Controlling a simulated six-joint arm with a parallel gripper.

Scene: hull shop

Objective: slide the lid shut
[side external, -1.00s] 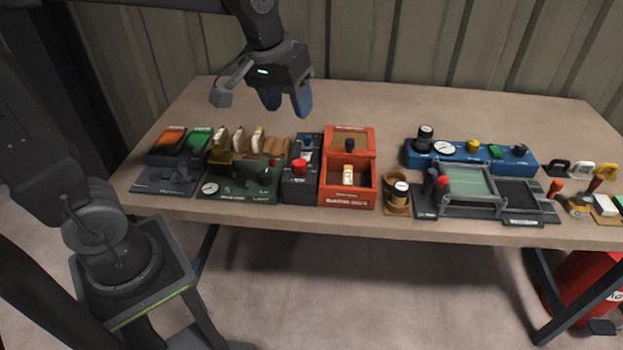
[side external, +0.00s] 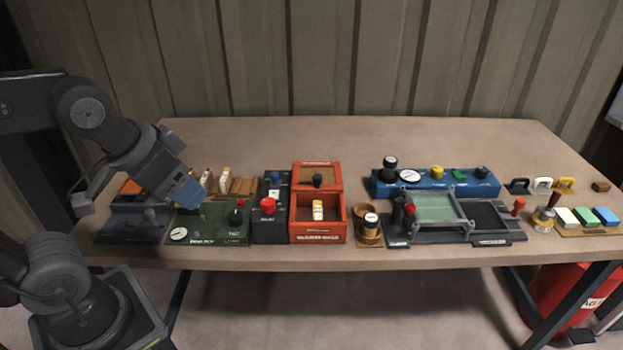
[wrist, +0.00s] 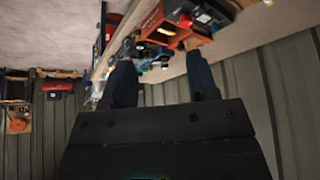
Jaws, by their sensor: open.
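An orange-red box (side external: 333,232) stands near the table's front edge, left of the middle. Its front compartment is open, and a small white and yellow piece (side external: 318,211) stands inside. The brown lid (side external: 309,174) with a black knob (side external: 317,180) lies over the rear part. My gripper (side external: 190,195) is open, with its blue fingers above the green panel, well left of the box. In the wrist view my gripper (wrist: 160,78) shows nothing held, and an orange-red box (wrist: 163,22) appears past the fingertips; its lid is hard to make out there.
A dark unit with a red knob (side external: 268,204) stands tight against the box's left side. The green panel (side external: 212,228) is farther left. A brown holder (side external: 368,234) stands close on the right, then a glass-topped fixture (side external: 435,207). The table's back half is clear.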

